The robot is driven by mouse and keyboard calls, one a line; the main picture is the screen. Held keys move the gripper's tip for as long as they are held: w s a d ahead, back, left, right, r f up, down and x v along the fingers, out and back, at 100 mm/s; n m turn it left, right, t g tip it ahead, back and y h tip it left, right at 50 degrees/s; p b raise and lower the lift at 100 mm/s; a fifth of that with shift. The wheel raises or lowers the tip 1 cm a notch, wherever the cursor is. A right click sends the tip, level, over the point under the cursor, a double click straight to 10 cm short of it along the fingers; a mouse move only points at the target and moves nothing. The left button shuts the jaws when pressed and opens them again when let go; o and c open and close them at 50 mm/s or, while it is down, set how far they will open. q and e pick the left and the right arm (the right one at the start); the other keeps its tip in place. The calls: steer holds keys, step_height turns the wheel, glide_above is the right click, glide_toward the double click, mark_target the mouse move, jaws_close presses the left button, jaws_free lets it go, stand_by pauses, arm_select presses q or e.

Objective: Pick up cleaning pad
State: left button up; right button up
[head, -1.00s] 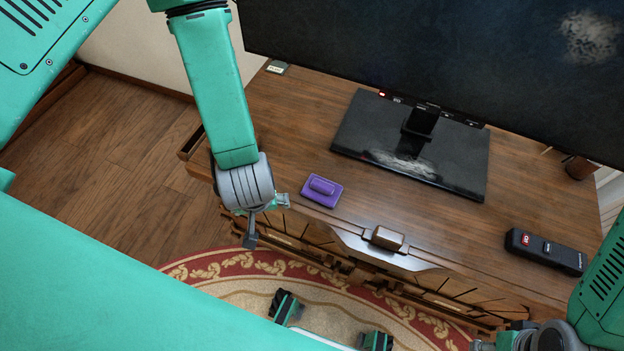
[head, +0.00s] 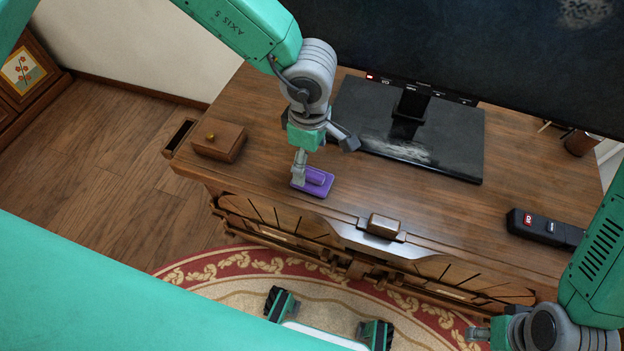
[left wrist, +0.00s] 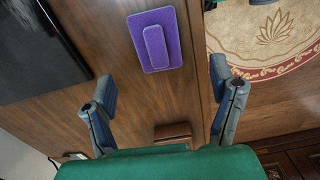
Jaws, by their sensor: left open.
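The cleaning pad (head: 325,190) is a purple slab with a raised purple grip. It lies flat on the wooden desk near the front edge. My left gripper (head: 324,163) is over the desk by the pad, with its fingers spread and nothing between them. In the head view one finger overlaps the pad's left part; I cannot tell whether it touches. In the left wrist view the pad (left wrist: 172,52) lies whole beyond the open left gripper (left wrist: 164,88). My right gripper (head: 480,334) is at the lower right, mostly hidden, away from the pad.
The wooden desk (head: 270,110) bears a monitor on a black base (head: 455,150) behind the pad. A small wooden box (head: 222,142) with a knob is at the left. A small wooden block (head: 383,226) stands at the front edge. A black switch strip (head: 545,230) lies at the right.

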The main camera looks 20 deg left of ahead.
mark_target(309, 173)
arm_select(q)
steer(key=shift+d+f, duration=0.35)
steer(key=shift+f, duration=0.25)
steer(key=f+b, duration=0.1)
steer(key=f, duration=0.1)
steer(key=a+f+b, duration=0.1)
steer(key=f, duration=0.2)
steer(key=shift+w+a+f, duration=0.15)
steer(key=shift+f, duration=0.1)
steer(key=shift+d, duration=0.65)
steer(key=c, duration=1.2)
steer(key=shift+a, duration=0.4)
steer(key=shift+c, duration=0.2)
steer(key=shift+r, duration=0.2)
steer(key=r+p, duration=0.1)
steer(key=r, duration=0.3)
steer(key=r+p, duration=0.1)
steer(key=r, duration=0.3)
steer(key=shift+d+r+p, duration=0.2)
steer(key=shift+r+p, duration=0.2)
steer(key=shift+r, duration=0.5)
steer(key=shift+a, duration=0.15)
arm_select(e)
steer(key=shift+r, duration=0.35)
